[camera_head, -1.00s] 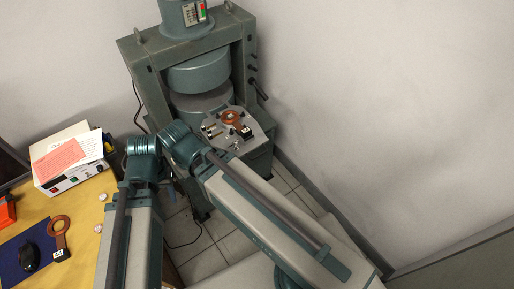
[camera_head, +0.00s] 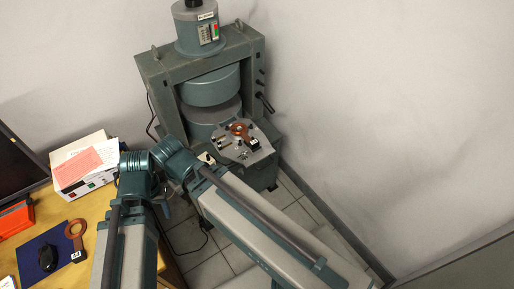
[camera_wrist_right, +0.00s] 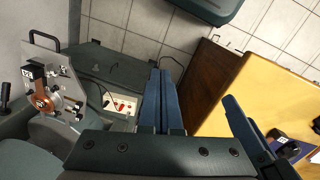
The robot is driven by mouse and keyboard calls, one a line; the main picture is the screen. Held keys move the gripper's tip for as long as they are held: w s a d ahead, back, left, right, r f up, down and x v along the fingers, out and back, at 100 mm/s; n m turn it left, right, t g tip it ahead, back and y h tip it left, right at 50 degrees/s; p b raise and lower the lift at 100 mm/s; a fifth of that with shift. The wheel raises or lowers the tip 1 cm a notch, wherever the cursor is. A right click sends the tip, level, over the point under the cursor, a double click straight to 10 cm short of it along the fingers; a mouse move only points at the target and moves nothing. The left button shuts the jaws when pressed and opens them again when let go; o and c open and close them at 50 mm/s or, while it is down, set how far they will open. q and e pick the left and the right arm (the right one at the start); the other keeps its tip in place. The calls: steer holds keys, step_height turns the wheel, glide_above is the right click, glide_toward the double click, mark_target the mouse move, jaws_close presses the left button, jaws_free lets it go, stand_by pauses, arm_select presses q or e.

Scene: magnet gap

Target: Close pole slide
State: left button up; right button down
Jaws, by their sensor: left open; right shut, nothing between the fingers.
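The pole slide appears to be the grey plate (camera_head: 262,153) projecting in front of the magnet, with an orange ring (camera_head: 240,130) and small fittings on it. It also shows at the left of the right wrist view (camera_wrist_right: 72,88). The upper pole (camera_head: 210,86) and lower pole (camera_head: 212,112) stand apart behind it. My right gripper (camera_wrist_right: 160,75) is shut and empty, to the right of the plate in the wrist view; the arms hide it in the head view. My left gripper (camera_head: 165,207) is mostly hidden behind the arms, low beside the desk, away from the slide.
The magnet frame (camera_head: 160,85) stands near the right wall. The desk (camera_head: 98,205) at left holds a white box (camera_head: 72,182), a blue mat (camera_head: 28,262) and a second orange ring (camera_head: 76,228). Tiled floor (camera_head: 240,262) lies open below the magnet. A dark cable runs across it.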

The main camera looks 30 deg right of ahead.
arm_select(q)
step_height(320, 180, down, 7)
steer(key=b, duration=0.7)
steer(key=shift+a+r+b, duration=0.15)
steer(key=shift+a+b, duration=0.15)
arm_select(e)
steer(key=w+d+f+n+t, duration=0.1)
steer(key=w+d+n, duration=0.1)
steer(key=d+n, duration=0.9)
steer(key=w+d+f+n+t+y, duration=0.1)
steer(key=w+d+f+n+t, duration=0.1)
steer(key=d+n, duration=0.9)
steer(key=w+d+f+n+t, duration=0.1)
steer(key=w+d+f+n, duration=0.1)
steer(key=d+n, duration=0.9)
steer(key=shift+w+d+t+y, duration=0.2)
steer(key=shift+d+t+y, duration=0.1)
steer(key=shift+d, duration=0.05)
steer(key=shift+f, duration=0.2)
